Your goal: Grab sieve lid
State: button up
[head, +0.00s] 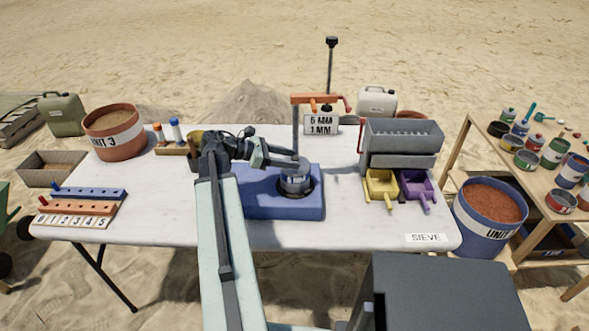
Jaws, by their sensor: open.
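A dark grey round sieve piece (296,184) sits on the blue base (255,205) at the middle of the table. Its top looks like a lid, but lid and body cannot be told apart clearly at this size. My gripper (297,162) is open, coming from the left, with its fingers at the top of this round piece. I cannot tell whether they touch it. A post with an orange arm (315,99) and red handle stands behind the round piece, above it. My forearm hides the left part of the blue base.
On the white table (340,230) are a grey hopper box (401,140), a yellow scoop tray (381,187), a purple one (418,186), and numbered racks (80,205) at left. A terracotta bucket (114,132) stands back left. A blue bucket (490,215) is off the right edge.

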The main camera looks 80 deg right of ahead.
grip_shut()
